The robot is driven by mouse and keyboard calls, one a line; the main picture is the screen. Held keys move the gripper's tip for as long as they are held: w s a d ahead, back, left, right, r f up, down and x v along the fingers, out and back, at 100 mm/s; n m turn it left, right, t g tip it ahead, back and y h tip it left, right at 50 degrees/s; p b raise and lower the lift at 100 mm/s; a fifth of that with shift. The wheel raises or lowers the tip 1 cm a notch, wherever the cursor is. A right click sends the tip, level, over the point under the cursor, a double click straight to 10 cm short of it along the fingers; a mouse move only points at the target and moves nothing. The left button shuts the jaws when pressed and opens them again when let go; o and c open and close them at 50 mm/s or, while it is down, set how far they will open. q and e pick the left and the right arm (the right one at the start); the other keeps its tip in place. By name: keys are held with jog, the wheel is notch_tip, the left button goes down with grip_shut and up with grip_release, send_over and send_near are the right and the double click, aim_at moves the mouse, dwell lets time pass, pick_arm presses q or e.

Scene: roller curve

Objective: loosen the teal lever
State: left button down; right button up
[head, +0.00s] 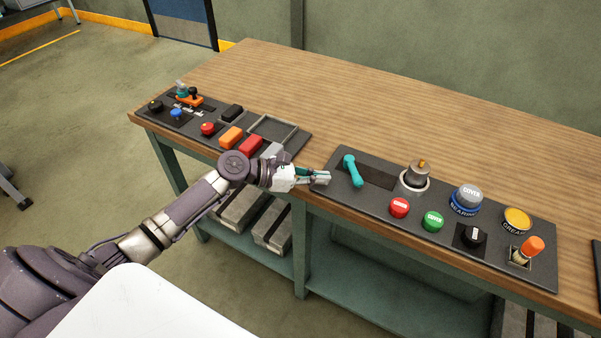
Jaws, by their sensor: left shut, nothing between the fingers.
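The teal lever (353,170) stands on the dark control panel (473,266) on the right part of the bench, tilted, with its rounded knob end toward the back. My left gripper (325,178) is at the panel's left edge, just left of the lever. Its fingers are shut and empty, and a small gap shows between them and the lever. Some teal also shows on the gripper itself. My right gripper is not in view.
A metal cylinder (415,176), a red button (399,207), a green button (433,221), a grey cover (468,194), a yellow button (517,218) and an orange-topped switch (533,245) share the panel. A second panel (189,126) lies left. The wooden bench top behind is clear.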

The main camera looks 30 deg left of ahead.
aim_at(351, 177)
pick_arm(q)
jog(key=x, duration=0.2)
jog(key=r+x, duration=0.1)
jog(key=x, duration=0.1)
jog(key=shift+w+d+f+p, duration=0.1)
jog(key=shift+w+d+p, duration=0.1)
jog(key=shift+p, duration=0.2)
jog(key=shift+w+d, duration=0.25)
jog(key=shift+d, duration=0.1)
jog(key=shift+f, duration=0.1)
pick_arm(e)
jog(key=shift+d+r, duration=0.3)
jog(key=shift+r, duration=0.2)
pick_arm(q)
jog(key=shift+d, duration=0.1)
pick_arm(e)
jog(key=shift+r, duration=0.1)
